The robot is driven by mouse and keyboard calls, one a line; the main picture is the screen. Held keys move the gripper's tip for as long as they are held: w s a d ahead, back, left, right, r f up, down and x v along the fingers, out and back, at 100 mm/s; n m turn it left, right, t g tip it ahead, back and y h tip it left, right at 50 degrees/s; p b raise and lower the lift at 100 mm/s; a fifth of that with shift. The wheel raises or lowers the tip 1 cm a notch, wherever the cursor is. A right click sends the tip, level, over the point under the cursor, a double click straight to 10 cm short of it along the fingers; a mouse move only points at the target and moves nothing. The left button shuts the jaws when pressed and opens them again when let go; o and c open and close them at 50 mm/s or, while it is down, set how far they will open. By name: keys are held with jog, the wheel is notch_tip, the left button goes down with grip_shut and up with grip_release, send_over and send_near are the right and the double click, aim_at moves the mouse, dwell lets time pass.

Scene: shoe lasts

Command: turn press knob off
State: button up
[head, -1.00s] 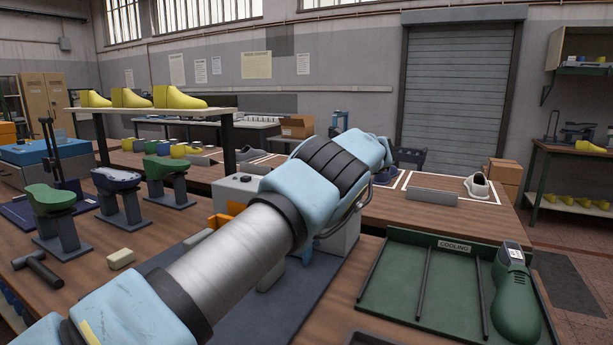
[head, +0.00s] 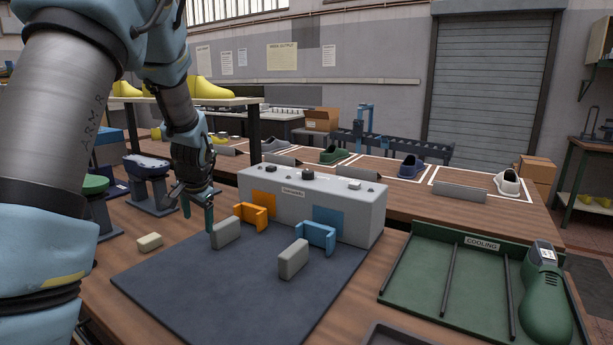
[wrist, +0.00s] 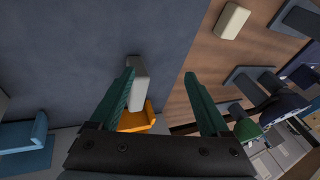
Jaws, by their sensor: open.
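The press is a long grey box (head: 350,207) with a small label and several small knobs on its top. One dark knob (head: 308,174) stands near the top's middle, and a pale one (head: 355,184) is near the right end. I cannot tell which is the off knob or how it is set. An orange bracket (head: 251,215) and a blue bracket (head: 318,238) are at its front. My gripper (head: 197,212) is open and empty, left of the press and apart from its knobs. In the wrist view its green fingers (wrist: 163,95) are spread, pointing down over the mat's edge.
Two grey blocks (head: 226,234) (head: 293,260) stand on the dark mat (head: 240,290). A pale block (head: 150,242) lies left of it. A green cooling tray (head: 440,280) with a green shoe last (head: 545,295) is at right. A raised shelf (head: 225,101) with yellow lasts stands behind my arm.

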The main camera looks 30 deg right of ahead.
jog(key=d+n+t+h, duration=0.3)
jog(key=d+h, duration=0.1)
jog(key=d, duration=0.2)
jog(key=m+t+h+b, duration=0.15)
jog(key=t+h, duration=0.25)
jog(key=h, duration=0.6)
send_near(307, 175)
jog(key=p+x, duration=0.1)
jog(key=x, duration=0.3)
jog(key=p+x, duration=0.2)
jog(key=x, duration=0.3)
jog(key=shift+w+r+p, duration=0.2)
jog(key=shift+p, duration=0.1)
jog(key=shift+w+d+f+y, duration=0.1)
jog(key=shift+w+d+y, duration=0.2)
jog(key=shift+w+d, duration=0.15)
jog(key=shift+c, duration=0.2)
grip_shut()
jog(key=shift+s+d+f+n+t+y+b, duration=0.1)
jog(key=shift+f+n+t+y+b, duration=0.15)
jog(key=shift+b, duration=0.7)
jog(key=shift+r+n+t+y+b, duration=0.15)
jog(key=shift+n+t+y+b, duration=0.2)
jog(key=shift+y+b, duration=0.1)
